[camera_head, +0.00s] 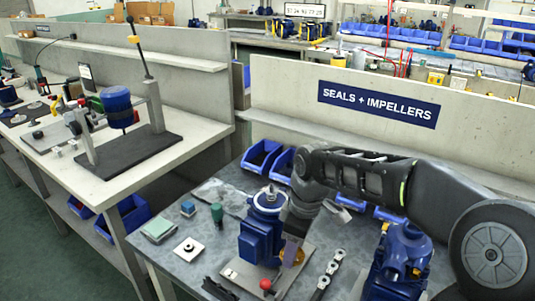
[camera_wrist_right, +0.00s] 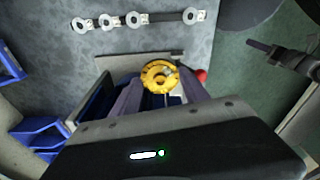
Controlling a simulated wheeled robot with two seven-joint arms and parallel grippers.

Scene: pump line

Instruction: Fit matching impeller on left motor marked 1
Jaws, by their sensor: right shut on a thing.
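The left motor (camera_head: 262,240) is a blue upright unit with a silver top on the grey bench in the head view. My right gripper (camera_head: 291,250) is just right of it, pointing down, with the arm reaching in from the right. A yellow impeller (camera_wrist_right: 160,75) shows between the fingertips of my right gripper (camera_wrist_right: 160,88) in the wrist view; the gripper is shut on it. Part of the yellow impeller (camera_head: 301,256) also shows in the head view. Any marking on the motor is too small to read. My left gripper is not in view.
A second blue motor (camera_head: 400,262) stands at the right. A dark strip with several metal rings (camera_wrist_right: 135,18) lies on the bench. A red knob (camera_head: 265,284) is in front of the left motor. Blue bins (camera_head: 261,156) stand at the back, below the sign panel.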

